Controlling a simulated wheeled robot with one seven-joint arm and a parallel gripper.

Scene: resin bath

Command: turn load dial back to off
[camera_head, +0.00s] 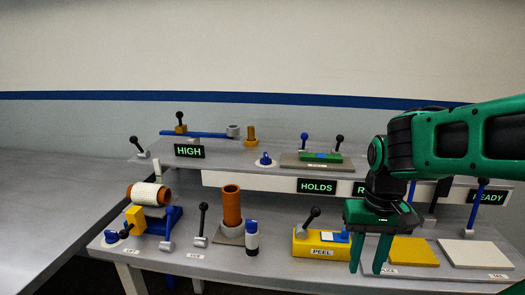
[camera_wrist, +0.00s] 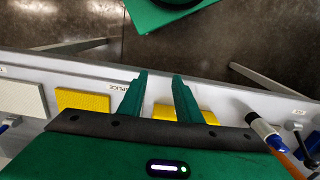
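My gripper (camera_head: 368,268) hangs pointing down in front of the yellow PEEL block (camera_head: 308,250) and the yellow pad (camera_head: 412,252). Its two fingers are apart with nothing between them. In the wrist view my gripper (camera_wrist: 161,76) reaches over the bench's front edge, fingers also apart. Two blue round knobs could be the load dial: one on the upper shelf (camera_head: 265,160), one at the lower left (camera_head: 112,236). Their labels are too small to read, so I cannot tell which it is. Both are well left of my gripper.
Black-knobbed levers (camera_head: 202,222), an orange tube (camera_head: 232,206) and a blue-and-white cylinder (camera_head: 252,238) stand on the lower bench left of my gripper. A spool (camera_head: 147,195) sits farther left. Signs read HIGH (camera_head: 189,151) and HOLDS (camera_head: 317,186). A white pad (camera_head: 475,253) lies right.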

